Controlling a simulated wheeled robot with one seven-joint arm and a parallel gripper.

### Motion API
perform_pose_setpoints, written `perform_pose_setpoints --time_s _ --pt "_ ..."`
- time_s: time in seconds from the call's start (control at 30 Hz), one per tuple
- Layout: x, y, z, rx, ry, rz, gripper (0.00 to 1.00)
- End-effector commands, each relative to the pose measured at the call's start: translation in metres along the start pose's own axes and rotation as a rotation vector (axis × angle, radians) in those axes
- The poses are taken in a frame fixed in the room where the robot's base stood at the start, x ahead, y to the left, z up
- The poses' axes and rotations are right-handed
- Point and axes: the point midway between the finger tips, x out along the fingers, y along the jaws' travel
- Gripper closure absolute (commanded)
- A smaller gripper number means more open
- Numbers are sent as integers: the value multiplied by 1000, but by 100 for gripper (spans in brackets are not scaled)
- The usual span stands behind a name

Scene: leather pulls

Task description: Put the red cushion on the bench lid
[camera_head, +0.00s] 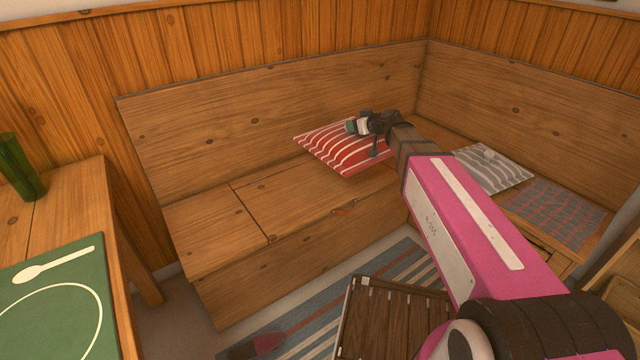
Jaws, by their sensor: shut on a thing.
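The red cushion (325,147) has white stripes and is over the right part of the long wooden bench, near the backrest. My gripper (353,126) reaches it from the right and is shut on its upper right part. My gripper and arm hide that side of the cushion. I cannot tell whether the cushion touches the wood below or hangs just above it. The bench lid (290,205) is a flat wooden panel with a seam on its left and a small orange-red leather pull (345,208) at its front edge. The lid's left and front parts are bare, and it is closed.
A grey striped cushion (490,170) and a checked cloth (555,212) lie on the right bench. A slatted wooden piece (385,325) stands on the striped rug in front. A table (75,210) with a green placemat and green glass is at left.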

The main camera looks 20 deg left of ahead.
Motion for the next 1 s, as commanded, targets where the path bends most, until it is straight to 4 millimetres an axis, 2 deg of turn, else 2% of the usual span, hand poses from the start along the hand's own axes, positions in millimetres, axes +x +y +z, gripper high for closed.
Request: perform_pose_setpoints --time_s 0.03,0.3,0.53,0.67,0.77,1.0 --pt "10 -15 6 -11 -1 -36 100" --pt "48 -91 38 -84 -1 -210 100" --pt "66 -136 56 -124 -1 -302 100" --pt "70 -148 61 -134 -1 -326 100" --pt "74 -148 64 -137 0 -332 100" --pt "97 -117 77 -136 -1 -331 100"
